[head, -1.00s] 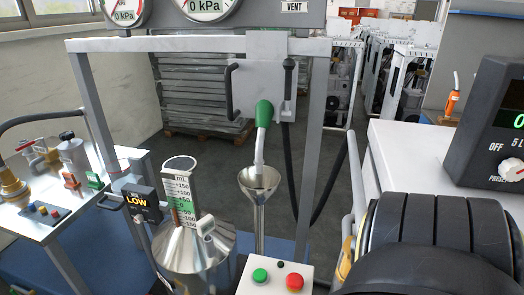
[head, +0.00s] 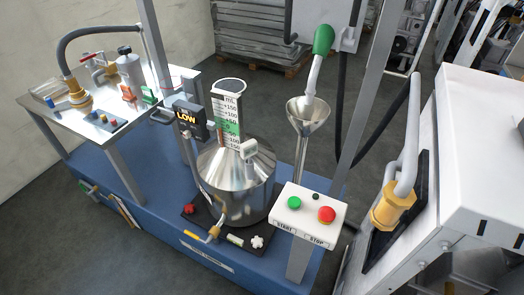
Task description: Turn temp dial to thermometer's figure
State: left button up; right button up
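No dial marked for temperature and no clear thermometer can be picked out in the head view. An upright scale (head: 227,112) marked in mL, with a green band, stands at the steel can (head: 237,180). A small dark display (head: 187,118) beside it reads LOW in orange. A white star-shaped knob (head: 257,241) and a red knob (head: 190,209) sit low at the can's base. Neither of my grippers is in view.
A control box (head: 309,212) has a green START and a red STOP button. A funnel (head: 308,115) stands below a green-handled nozzle (head: 323,40). A white cabinet (head: 490,130) with a brass hose fitting (head: 392,207) is at right. A side table (head: 60,120) holds valves.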

aim_at(188, 133)
jog(key=u, duration=2.35)
jog(key=i, duration=2.45)
jog(key=z, duration=2.9)
